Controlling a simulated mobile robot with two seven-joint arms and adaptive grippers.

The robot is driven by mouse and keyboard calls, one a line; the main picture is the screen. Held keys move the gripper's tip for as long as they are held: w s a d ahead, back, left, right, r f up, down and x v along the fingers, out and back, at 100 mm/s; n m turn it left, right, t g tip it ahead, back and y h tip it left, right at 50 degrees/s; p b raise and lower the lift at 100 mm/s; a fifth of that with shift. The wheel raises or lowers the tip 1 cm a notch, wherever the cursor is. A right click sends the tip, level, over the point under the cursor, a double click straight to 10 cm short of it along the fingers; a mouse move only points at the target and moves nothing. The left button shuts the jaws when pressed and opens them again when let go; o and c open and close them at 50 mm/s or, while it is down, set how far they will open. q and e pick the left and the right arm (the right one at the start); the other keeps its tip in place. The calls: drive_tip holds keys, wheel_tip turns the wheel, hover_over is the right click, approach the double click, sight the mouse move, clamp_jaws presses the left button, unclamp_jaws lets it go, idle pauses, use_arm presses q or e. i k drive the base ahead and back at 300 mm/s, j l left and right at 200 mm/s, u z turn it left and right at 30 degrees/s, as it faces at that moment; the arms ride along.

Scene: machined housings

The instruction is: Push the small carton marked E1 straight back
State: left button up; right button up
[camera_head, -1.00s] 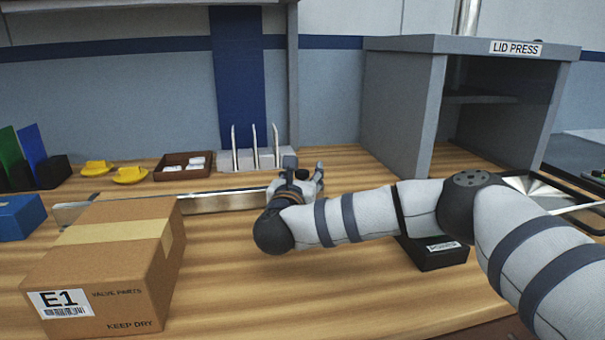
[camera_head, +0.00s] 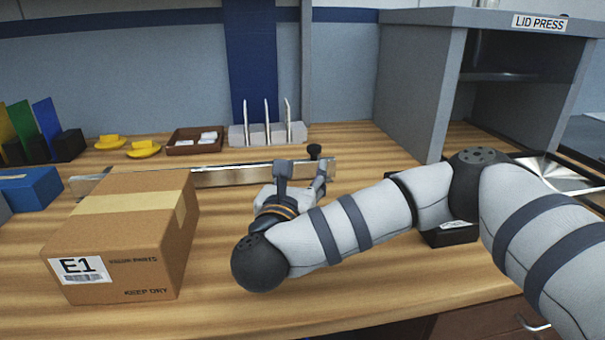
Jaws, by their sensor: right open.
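The brown E1 carton (camera_head: 118,245) sits at the front left of the wooden bench, label facing me and tan tape along its top. Its far end is close to a low metal rail (camera_head: 235,176); I cannot tell whether they touch. My right gripper (camera_head: 302,172) is to the right of the carton, just in front of the rail's right end. Its fingers are apart and point away from me, with nothing seen between them. It is clear of the carton. My left gripper is not in view.
Behind the rail are yellow parts (camera_head: 143,149), a brown tray (camera_head: 193,142) and a grey rack (camera_head: 268,134). A blue box (camera_head: 30,188) is left of the carton. The grey lid press (camera_head: 415,85) stands back right. Bench right of the carton is bare up to my arm.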

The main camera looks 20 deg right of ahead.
sight(130, 240)
drive_tip(key=k+j, duration=0.8)
drive_tip(key=j, duration=0.1)
